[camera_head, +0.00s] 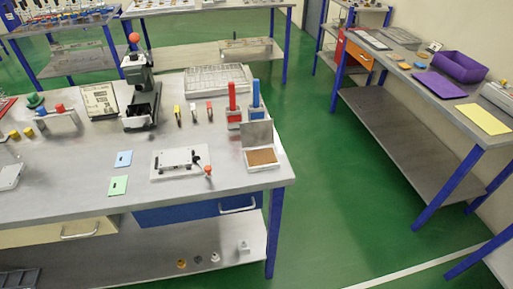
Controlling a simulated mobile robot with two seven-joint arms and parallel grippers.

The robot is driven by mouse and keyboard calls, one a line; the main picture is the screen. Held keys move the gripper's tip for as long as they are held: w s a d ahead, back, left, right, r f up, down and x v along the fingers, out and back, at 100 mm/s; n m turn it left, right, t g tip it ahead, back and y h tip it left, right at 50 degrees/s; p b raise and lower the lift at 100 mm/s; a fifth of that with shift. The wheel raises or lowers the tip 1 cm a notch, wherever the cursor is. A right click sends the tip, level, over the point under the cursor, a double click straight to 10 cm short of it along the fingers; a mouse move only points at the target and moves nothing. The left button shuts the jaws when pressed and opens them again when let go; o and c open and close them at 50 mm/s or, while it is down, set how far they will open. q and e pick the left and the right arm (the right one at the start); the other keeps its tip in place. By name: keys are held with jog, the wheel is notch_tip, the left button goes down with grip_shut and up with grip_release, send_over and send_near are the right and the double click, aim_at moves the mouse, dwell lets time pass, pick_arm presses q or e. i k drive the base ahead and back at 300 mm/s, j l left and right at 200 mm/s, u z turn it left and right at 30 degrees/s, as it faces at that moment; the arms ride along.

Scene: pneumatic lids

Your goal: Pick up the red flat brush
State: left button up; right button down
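Several small narrow items stand or lie in a row on the grey workbench (60,180). A tall red handle (232,96) rises from a red-and-white block beside a matching blue one (255,94). Which of the red things is the flat brush I cannot tell at this size. Neither of my grippers is in view.
A dark press with an orange knob (136,75) stands left of the row. A white clamp fixture (180,162) and an open box with brown contents (262,157) lie in front. Green floor (330,190) is free between this bench and the right-hand bench (430,100).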

aim_at(232, 84)
jog(key=i+l+u, duration=0.1)
jog(key=u, duration=0.4)
jog(key=l+u, duration=0.35)
jog(key=u, duration=0.15)
jog(key=l+u, duration=0.2)
jog(key=l, duration=0.25)
jog(key=i+l+u, duration=0.2)
jog(key=l, duration=0.3)
jog(key=k, duration=0.1)
